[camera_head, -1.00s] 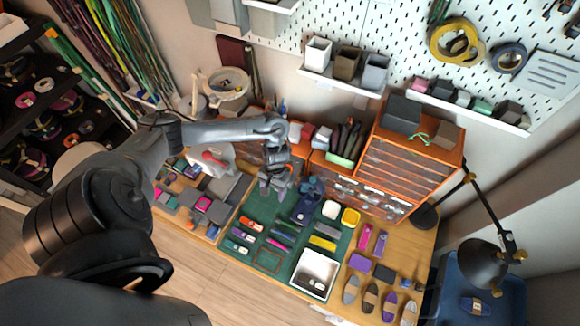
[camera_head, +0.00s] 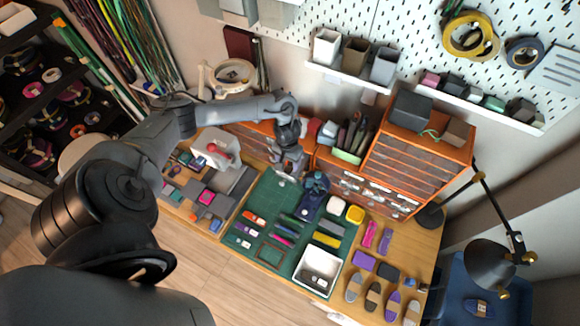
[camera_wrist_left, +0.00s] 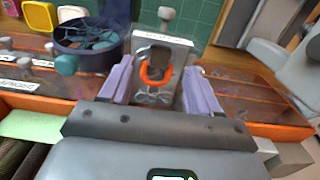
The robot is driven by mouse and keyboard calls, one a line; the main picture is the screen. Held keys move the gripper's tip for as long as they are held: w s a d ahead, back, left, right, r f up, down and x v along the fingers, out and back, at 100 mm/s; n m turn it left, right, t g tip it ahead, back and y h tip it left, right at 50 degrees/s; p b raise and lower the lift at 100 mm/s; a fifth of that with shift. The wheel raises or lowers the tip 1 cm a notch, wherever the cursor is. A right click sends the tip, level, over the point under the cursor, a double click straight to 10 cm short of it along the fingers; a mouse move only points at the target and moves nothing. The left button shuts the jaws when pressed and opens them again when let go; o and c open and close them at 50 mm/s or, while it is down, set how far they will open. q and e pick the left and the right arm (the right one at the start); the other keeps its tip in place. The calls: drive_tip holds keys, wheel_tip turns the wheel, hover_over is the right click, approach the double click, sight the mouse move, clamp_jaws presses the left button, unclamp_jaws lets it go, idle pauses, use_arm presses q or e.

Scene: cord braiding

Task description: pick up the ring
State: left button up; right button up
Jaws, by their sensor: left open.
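In the left wrist view, an orange open loop, which looks like the ring (camera_wrist_left: 156,85), stands against a small grey block-like stand (camera_wrist_left: 180,48). A thin silver wire or loop shows around and below it. My left gripper (camera_wrist_left: 158,68) is open, with one lavender finger on each side of the stand and the orange loop between them. I cannot tell whether the fingers touch anything. In the head view, my left gripper (camera_head: 286,175) is at the back edge of the green mat (camera_head: 262,205), and the ring is too small to make out. My right gripper is not in view.
A dark blue round pot (camera_wrist_left: 88,42) with cords stands close beside the gripper. Orange drawer units (camera_head: 345,180) stand behind the mat. A white tray (camera_head: 301,280) and several coloured pieces lie on the mat. A lamp (camera_head: 487,262) stands at the right.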

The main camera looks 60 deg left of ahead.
sight(288, 169)
use_arm(q)
drive_tip(key=shift+f, duration=2)
drive_tip(key=c, duration=1.1)
drive_tip(key=shift+r, duration=0.15)
drive_tip(key=shift+r, duration=0.55)
drive_tip(key=r, duration=0.1)
drive_tip(key=d+r, duration=0.1)
drive_tip(key=r, duration=0.1)
drive_tip(key=shift+r, duration=0.15)
drive_tip(key=shift+s+d+r+p, duration=0.1)
drive_tip(key=shift+d+r+p, duration=0.35)
drive_tip(key=shift+d+r, duration=0.95)
drive_tip(key=shift+s+d+r+p, duration=0.1)
drive_tip(key=shift+d+r+p, duration=0.45)
drive_tip(key=shift+d, duration=1.6)
drive_tip(key=shift+d+r+p, duration=0.3)
drive_tip(key=shift+d+r, duration=0.9)
drive_tip(key=shift+d, duration=0.55)
